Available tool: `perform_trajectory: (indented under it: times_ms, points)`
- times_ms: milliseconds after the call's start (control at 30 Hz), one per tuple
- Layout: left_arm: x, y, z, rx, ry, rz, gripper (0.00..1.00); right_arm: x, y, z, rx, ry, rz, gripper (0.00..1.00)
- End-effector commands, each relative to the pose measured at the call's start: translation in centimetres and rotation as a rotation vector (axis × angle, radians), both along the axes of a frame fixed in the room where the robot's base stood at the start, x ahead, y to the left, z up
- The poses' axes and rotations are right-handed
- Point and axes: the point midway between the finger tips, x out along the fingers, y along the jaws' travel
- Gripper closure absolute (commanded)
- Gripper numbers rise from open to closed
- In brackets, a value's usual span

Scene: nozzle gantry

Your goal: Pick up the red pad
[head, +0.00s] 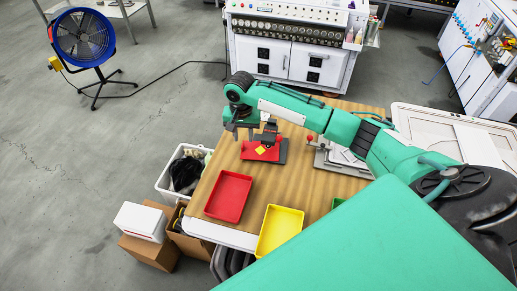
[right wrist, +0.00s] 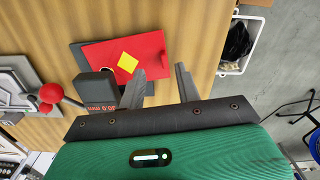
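The red pad (head: 254,149) lies flat on a dark grey plate (head: 283,151) on the wooden table. It carries a small yellow square (head: 261,150). My right gripper (head: 239,131) is above the table, beside the pad's far left side in the head view. One finger overlaps the pad's edge in that picture. A black gauge box (right wrist: 97,87) with red digits stands at the plate. My left gripper is not in view.
A red tray (head: 229,196) and a yellow tray (head: 279,231) sit at the table's near side. A press with a red-knobbed lever (head: 309,139) stands right of the plate. A white bin (head: 165,179) stands off the left edge. Bare wood lies between trays and plate.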

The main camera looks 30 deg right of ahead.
Motion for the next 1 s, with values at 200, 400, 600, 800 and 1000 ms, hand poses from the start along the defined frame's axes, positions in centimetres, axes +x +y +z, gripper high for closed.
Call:
perform_trajectory:
  times_ms: [200, 400, 600, 800, 1000]
  points:
    - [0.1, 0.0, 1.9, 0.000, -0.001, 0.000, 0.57, 0.6, 0.3, -2.7, -0.001, 0.004, -0.001, 0.66]
    - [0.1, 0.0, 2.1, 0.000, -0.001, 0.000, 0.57, 0.5, 0.3, -4.8, -0.001, 0.001, 0.000, 0.66]
    - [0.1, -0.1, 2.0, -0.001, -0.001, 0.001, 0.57, 0.5, 0.3, -4.9, -0.001, 0.001, 0.001, 0.66]
    - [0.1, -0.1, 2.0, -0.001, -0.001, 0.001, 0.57, 0.5, 0.3, -4.9, -0.001, 0.001, 0.001, 1.00]
    - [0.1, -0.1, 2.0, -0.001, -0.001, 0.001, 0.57, 0.5, 0.2, -4.9, -0.001, 0.001, 0.001, 1.00]
